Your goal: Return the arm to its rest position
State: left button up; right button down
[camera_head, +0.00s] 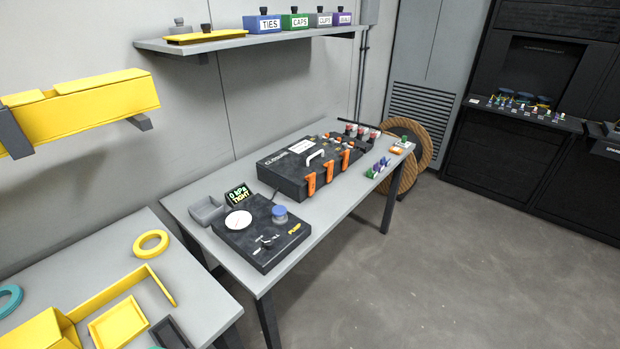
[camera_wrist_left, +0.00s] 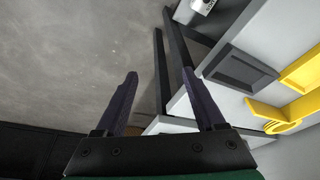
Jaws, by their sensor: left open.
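My left gripper (camera_wrist_left: 164,92) shows in the left wrist view. Its two dark fingers are spread wide apart with nothing between them. Behind the fingers are the grey floor, dark table legs and part of a light grey table. The gripper touches nothing that I can see. Neither gripper nor arm shows in the head view. My right gripper is in neither view.
The grey table (camera_head: 185,207) carries a black pump unit (camera_head: 262,250) and a black case with orange latches (camera_head: 285,182). A nearer table (camera_head: 190,290) holds yellow trays and rings. A shelf (camera_head: 250,39) with labelled boxes hangs above. The floor (camera_head: 440,270) at right is clear.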

pick_arm(q)
jog(key=s+f+g+b, duration=0.1)
jog(key=s+f, duration=0.2)
jog(key=f, duration=0.8)
jog(key=s+f+b, duration=0.1)
jog(key=s+f, duration=0.1)
jog(key=f, duration=0.9)
jog(key=s+a+f+g+b, duration=0.1)
jog(key=s+a+f, duration=0.2)
jog(key=s+f, duration=0.9)
jog(key=s, duration=0.3)
jog(key=shift+f, duration=0.15)
